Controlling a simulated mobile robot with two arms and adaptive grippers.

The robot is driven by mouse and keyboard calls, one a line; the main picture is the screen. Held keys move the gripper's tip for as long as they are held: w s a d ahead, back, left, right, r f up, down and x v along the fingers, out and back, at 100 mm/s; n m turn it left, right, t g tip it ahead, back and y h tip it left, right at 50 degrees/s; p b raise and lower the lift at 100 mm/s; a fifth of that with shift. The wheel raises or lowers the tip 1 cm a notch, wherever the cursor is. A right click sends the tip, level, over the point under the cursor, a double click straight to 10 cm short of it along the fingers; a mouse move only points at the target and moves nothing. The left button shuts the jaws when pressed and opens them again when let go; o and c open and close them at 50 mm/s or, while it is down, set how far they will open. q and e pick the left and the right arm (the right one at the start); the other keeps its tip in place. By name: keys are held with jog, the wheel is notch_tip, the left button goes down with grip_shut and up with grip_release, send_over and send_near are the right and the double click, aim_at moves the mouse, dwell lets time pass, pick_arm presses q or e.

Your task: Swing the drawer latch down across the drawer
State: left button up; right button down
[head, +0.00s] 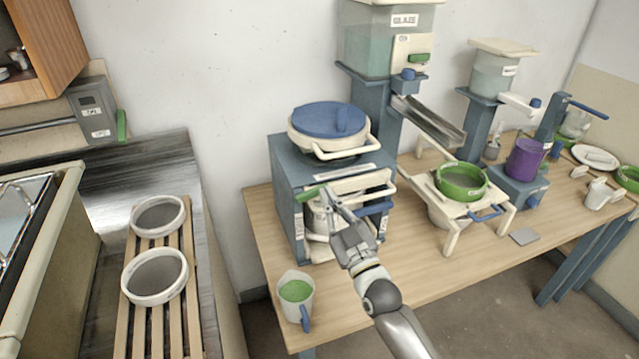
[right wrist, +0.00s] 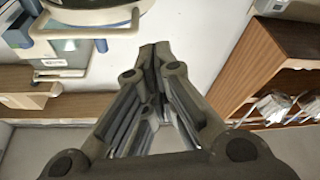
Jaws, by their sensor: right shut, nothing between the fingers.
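The blue-grey cabinet (head: 288,205) stands on the wooden table, with a pale drawer front (head: 362,181) and a white bar handle on its front. A small green-tipped latch (head: 308,195) shows at the left of the drawer front, lying slightly tilted, near level. My right gripper (head: 331,197) is in front of the cabinet, just right of the green tip. It is shut and empty; in the right wrist view its fingertips (right wrist: 156,52) are together. I cannot tell whether it touches the latch. The gripper hides part of the cabinet front. My left gripper is out of view.
A blue-lidded white pot (head: 328,118) sits on the cabinet. A jug of green glaze (head: 296,292) stands at the table's front left. A green bowl (head: 461,181) rests on a white stand to the right. Slats with two white sieves (head: 155,275) lie left.

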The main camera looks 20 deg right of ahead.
notch_tip(320, 180, up, 3)
jog(key=p, duration=0.2)
send_over(319, 187)
jog(key=s+a, duration=0.2)
jog(key=s, duration=0.1)
jog(key=f, duration=0.2)
jog(key=shift+w+d+f+p, duration=0.3)
jog(key=shift+d+f+p, duration=0.05)
jog(key=shift+f+p, duration=0.05)
jog(key=shift+d+f, duration=0.3)
jog(key=shift+f, duration=0.6)
